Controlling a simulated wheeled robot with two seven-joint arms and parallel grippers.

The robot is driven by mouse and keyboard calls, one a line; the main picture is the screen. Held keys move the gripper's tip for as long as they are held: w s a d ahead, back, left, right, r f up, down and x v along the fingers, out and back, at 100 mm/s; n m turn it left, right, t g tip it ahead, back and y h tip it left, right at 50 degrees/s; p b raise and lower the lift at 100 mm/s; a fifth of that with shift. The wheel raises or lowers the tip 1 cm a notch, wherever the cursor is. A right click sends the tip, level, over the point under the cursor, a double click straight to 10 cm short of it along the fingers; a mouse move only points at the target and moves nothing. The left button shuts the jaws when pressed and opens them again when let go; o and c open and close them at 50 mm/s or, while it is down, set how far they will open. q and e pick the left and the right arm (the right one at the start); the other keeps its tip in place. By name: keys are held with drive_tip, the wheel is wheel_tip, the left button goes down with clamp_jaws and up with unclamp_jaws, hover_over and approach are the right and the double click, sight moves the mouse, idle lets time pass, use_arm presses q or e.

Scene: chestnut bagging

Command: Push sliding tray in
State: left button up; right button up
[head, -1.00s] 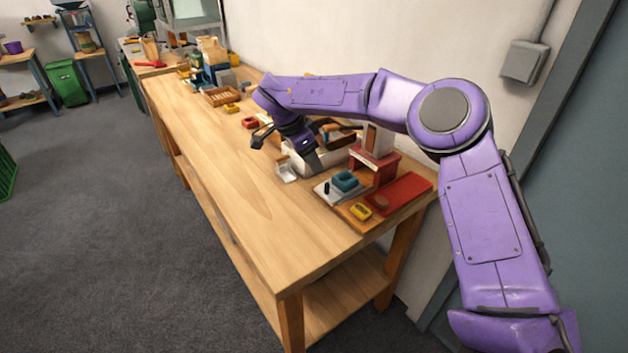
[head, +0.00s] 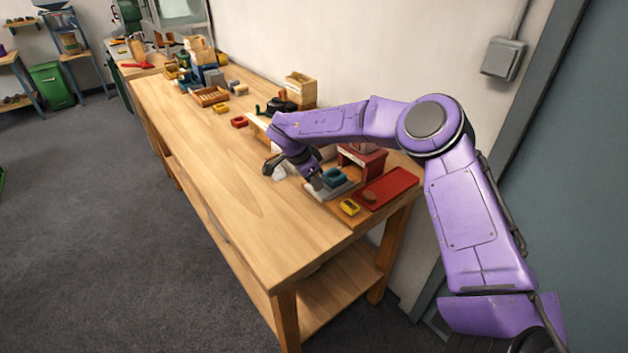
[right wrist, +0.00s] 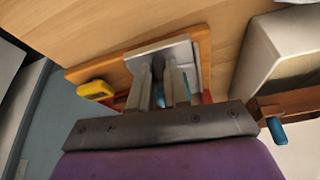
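The sliding tray is a light grey plate (head: 345,187) on a wooden base at the near right end of the workbench, with a teal block (head: 334,177) on it. My right gripper (head: 316,183) reaches down to the left end of the plate. In the right wrist view its two fingers (right wrist: 160,82) stand a little apart over the grey plate (right wrist: 178,52), with a dark upright knob (right wrist: 158,66) between or just beyond their tips. I cannot tell whether they touch it. My left gripper is not in view.
A white housing (right wrist: 280,50) is close by in the wrist view. The bench's front half (head: 240,200) is clear.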

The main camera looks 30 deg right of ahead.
drive_tip(key=shift+d+r, duration=0.1)
drive_tip(key=shift+d, duration=0.1)
clamp_jaws()
drive_tip(key=d+p, duration=0.1)
drive_tip(key=d, duration=0.2)
drive_tip(key=d+p, duration=0.1)
drive_tip(key=d, duration=0.2)
drive_tip(key=d+p, duration=0.1)
drive_tip(key=d, duration=0.2)
drive_tip(key=shift+w+p, duration=0.4)
drive_tip(key=shift+d, duration=0.45)
drive_tip(key=shift+w, duration=0.1)
drive_tip(key=o, duration=0.7)
unclamp_jaws()
drive_tip(key=shift+d, duration=0.15)
